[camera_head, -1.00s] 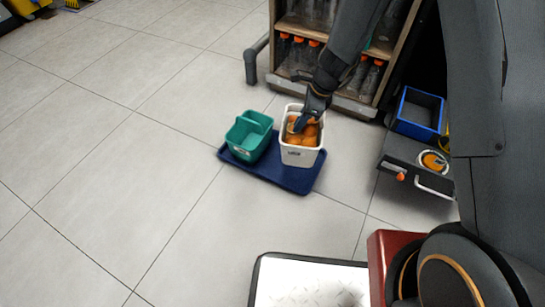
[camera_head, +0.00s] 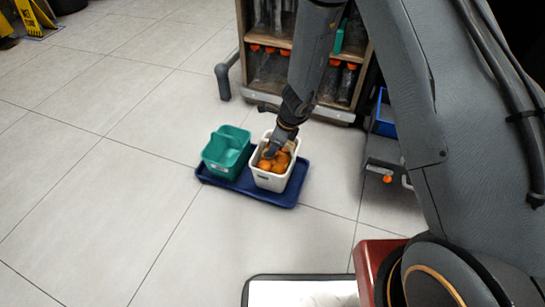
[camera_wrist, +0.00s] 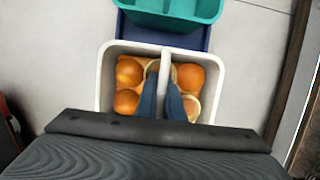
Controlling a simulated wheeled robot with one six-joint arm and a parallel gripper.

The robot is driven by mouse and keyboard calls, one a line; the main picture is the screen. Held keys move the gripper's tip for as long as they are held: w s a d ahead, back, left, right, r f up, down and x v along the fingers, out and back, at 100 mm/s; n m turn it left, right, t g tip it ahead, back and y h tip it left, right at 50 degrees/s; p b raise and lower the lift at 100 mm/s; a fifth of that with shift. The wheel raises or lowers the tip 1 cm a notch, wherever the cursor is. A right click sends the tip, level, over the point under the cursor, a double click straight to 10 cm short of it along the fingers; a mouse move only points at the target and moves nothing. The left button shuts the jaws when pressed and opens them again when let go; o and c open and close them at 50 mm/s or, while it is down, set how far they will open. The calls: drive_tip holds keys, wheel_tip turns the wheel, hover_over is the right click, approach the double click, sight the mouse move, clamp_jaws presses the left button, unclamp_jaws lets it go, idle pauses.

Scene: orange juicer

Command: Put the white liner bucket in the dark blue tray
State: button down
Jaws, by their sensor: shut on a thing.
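The white liner bucket (camera_head: 269,181) holds several oranges and stands at the right end of the dark blue tray (camera_head: 225,184) on the floor in the head view. I cannot tell whether its base touches the tray. My gripper (camera_head: 270,152) reaches down into the bucket from above. In the wrist view the bucket (camera_wrist: 104,75) fills the middle, with oranges on both sides of a pale central divider or handle. My gripper's blue fingers (camera_wrist: 163,78) close around this bar. The tray (camera_wrist: 130,36) shows beyond the bucket.
A teal caddy (camera_head: 222,158) stands on the tray's left end, close to the bucket; it also shows in the wrist view (camera_wrist: 172,10). A wooden bottle shelf (camera_head: 340,105) stands behind. A blue crate (camera_head: 384,122) sits to the right.

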drive_tip(key=shift+f+b, duration=0.85)
drive_tip(key=shift+f, duration=0.7)
drive_tip(key=c, duration=1.9)
unclamp_jaws()
